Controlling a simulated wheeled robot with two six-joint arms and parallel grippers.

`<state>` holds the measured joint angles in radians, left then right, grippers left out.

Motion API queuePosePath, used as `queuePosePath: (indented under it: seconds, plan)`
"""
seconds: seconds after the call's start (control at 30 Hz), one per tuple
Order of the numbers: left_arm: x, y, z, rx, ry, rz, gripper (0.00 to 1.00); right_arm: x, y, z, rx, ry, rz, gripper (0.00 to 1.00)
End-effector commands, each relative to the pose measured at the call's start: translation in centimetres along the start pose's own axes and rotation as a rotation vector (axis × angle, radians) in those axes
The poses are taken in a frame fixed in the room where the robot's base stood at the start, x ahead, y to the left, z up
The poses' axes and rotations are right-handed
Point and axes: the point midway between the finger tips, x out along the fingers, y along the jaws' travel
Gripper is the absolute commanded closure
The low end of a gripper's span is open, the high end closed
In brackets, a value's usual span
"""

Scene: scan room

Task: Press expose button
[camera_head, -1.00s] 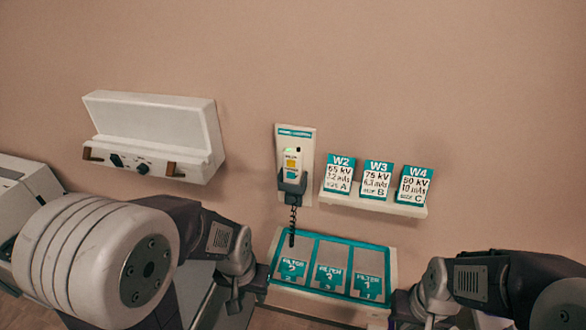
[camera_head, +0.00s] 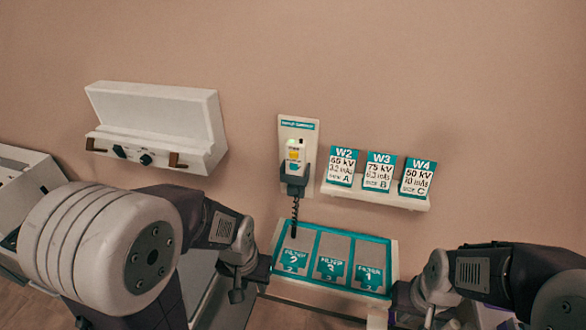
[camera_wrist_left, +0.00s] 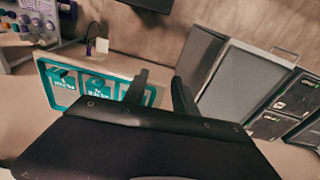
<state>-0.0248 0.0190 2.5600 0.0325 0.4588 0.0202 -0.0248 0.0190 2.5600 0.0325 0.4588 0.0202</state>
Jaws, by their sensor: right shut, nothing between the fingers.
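The hand control (camera_head: 293,168) hangs in a dark cradle on a pale wall plate (camera_head: 299,127) with a teal label strip. It has a yellow patch, a teal patch and a small green light; their lettering is too small to read. A dark coiled cord hangs below it. My left gripper (camera_head: 243,288) is low and left of the control, apart from it, beside the filter tray. In the left wrist view its two dark fingers (camera_wrist_left: 158,80) stand apart with nothing between them. My right gripper (camera_head: 403,308) is at the bottom, right of the tray, shut and partly cut off.
A filter tray (camera_head: 390,262) with several teal-labelled slots lies below the control. A wall shelf (camera_head: 411,203) right of the control holds cards W2, W3 and W4. A white wall box (camera_head: 158,125) with dark knobs is at left. The wall in front of the control is clear.

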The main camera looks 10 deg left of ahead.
Motion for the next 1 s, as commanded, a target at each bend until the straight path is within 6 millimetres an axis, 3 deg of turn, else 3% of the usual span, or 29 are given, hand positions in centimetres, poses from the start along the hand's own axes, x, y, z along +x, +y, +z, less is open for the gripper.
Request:
queuePosePath:
  seconds: [0.03,0.1,1.0]
  plan:
    - [0.0,0.0,0.0,0.0,0.0,0.0,0.83,0.0,0.0,0.0,0.0,0.0,0.0,1.0]
    - [0.0,0.0,0.0,0.0,0.0,0.0,1.0,0.0,0.0,0.0,0.0,0.0,0.0,1.0]
    - [0.0,0.0,0.0,0.0,0.0,0.0,1.0,0.0,0.0,0.0,0.0,0.0,0.0,1.0]
